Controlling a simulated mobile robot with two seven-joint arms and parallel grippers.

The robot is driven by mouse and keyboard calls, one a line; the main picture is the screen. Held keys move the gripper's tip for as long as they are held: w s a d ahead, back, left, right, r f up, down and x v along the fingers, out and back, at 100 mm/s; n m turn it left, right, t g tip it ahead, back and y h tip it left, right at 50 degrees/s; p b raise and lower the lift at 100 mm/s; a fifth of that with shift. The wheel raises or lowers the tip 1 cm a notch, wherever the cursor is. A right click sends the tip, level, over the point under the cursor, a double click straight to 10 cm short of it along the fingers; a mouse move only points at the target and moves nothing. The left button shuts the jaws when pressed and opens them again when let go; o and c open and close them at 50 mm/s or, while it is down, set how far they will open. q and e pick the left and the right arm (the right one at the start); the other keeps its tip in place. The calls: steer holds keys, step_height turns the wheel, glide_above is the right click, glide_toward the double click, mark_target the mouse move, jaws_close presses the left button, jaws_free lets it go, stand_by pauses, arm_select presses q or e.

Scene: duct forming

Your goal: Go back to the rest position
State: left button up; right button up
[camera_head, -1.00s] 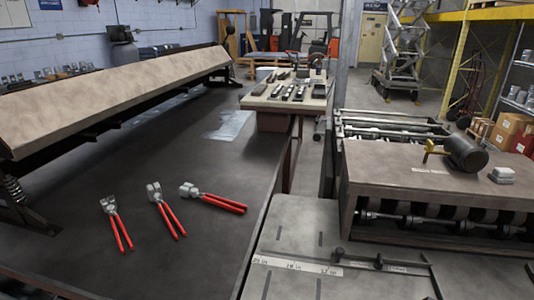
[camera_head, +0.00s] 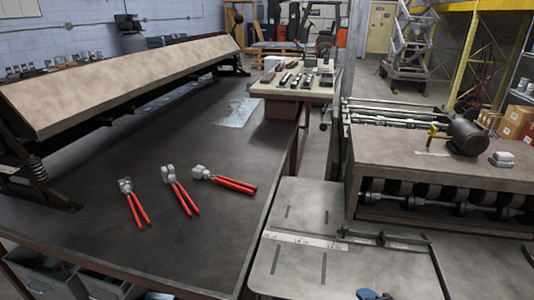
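Neither of my grippers can be made out in the head view. Three hand tools with red handles lie apart on the dark bench top (camera_head: 120,250): a left one (camera_head: 134,203), a middle one (camera_head: 179,190) and a right one (camera_head: 224,180). Their grey heads point away from me or to the left. A small blue and dark thing (camera_head: 372,294) is cut off by the bottom edge; I cannot tell what it is.
A long brake-like machine (camera_head: 120,83) stands along the bench's back left. A table with small tools (camera_head: 295,85) is behind. A roller machine with a motor (camera_head: 467,137) is at right. A grey plate with a ruler strip (camera_head: 305,240) fills the front right. Drawers (camera_head: 50,275) show below the bench.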

steer(key=s+d+f+m+h+b, duration=0.2)
steer(key=s+d+f+m, duration=0.3)
steer(key=s+f+m, duration=0.6)
steer(key=s+m, duration=0.2)
steer(key=m, duration=0.6)
steer(key=shift+f+g+h, duration=0.3)
steer(key=shift+f, duration=0.1)
steer(key=shift+s, duration=0.1)
